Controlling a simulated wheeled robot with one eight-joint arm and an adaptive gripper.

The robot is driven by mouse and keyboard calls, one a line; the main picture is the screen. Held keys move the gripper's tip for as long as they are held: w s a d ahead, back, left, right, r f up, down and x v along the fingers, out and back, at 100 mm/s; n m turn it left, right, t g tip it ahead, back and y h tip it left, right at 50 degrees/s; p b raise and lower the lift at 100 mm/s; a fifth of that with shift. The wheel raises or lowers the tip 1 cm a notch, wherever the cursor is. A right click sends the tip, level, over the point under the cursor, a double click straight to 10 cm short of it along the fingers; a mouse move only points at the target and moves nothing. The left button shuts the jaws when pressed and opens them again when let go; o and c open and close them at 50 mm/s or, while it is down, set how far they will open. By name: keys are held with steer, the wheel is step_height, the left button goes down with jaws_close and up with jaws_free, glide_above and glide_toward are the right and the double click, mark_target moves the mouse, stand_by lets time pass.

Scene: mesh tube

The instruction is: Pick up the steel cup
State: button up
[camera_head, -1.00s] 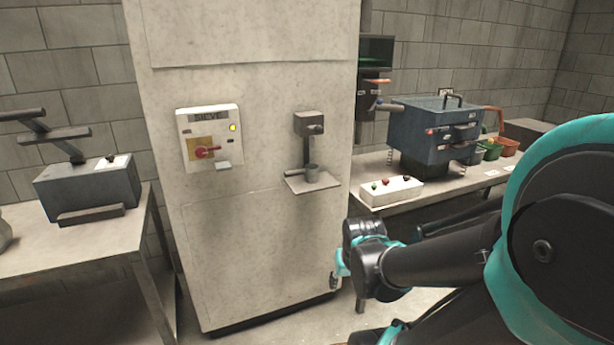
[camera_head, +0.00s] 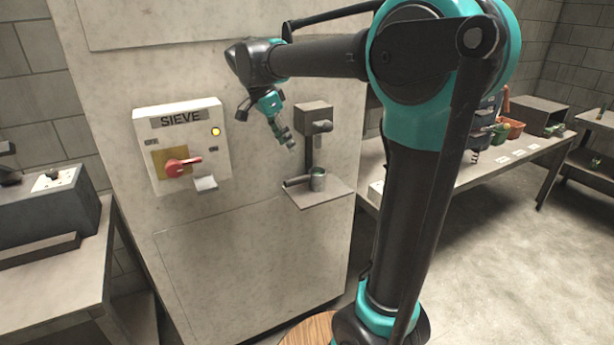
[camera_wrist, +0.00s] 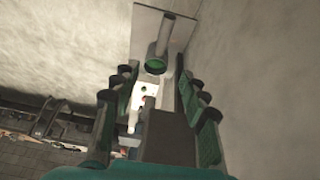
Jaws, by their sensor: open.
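The steel cup (camera_head: 318,180) is a small grey cup with a straight handle pointing left. It stands upright on a small shelf (camera_head: 325,196) on the front of the sieve cabinet. In the wrist view the cup (camera_wrist: 156,64) shows a greenish inside, with its handle running towards the top. My gripper (camera_head: 286,138) is open and empty, above and slightly left of the cup, beside the spout box. In the wrist view its fingers (camera_wrist: 156,78) stand apart, one on each side of the view, with the cup beyond them. The fingers appear clear of the cup.
A grey box with a spout (camera_head: 314,120) sits on the cabinet directly above the cup. Tables stand on both sides. The space in front of the shelf is clear.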

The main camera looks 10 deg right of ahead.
glide_toward(306, 179)
steer(key=f, duration=0.1)
steer(key=w+f, duration=0.1)
steer(key=f, duration=0.1)
steer(key=w+d+f, duration=0.1)
steer(key=f, duration=0.1)
steer(key=shift+d, duration=0.15)
steer(key=shift+d+x, duration=0.2)
steer(key=shift+x, duration=2.55)
steer(key=shift+s+r, duration=0.1)
steer(key=shift+s, duration=0.1)
jaws_close()
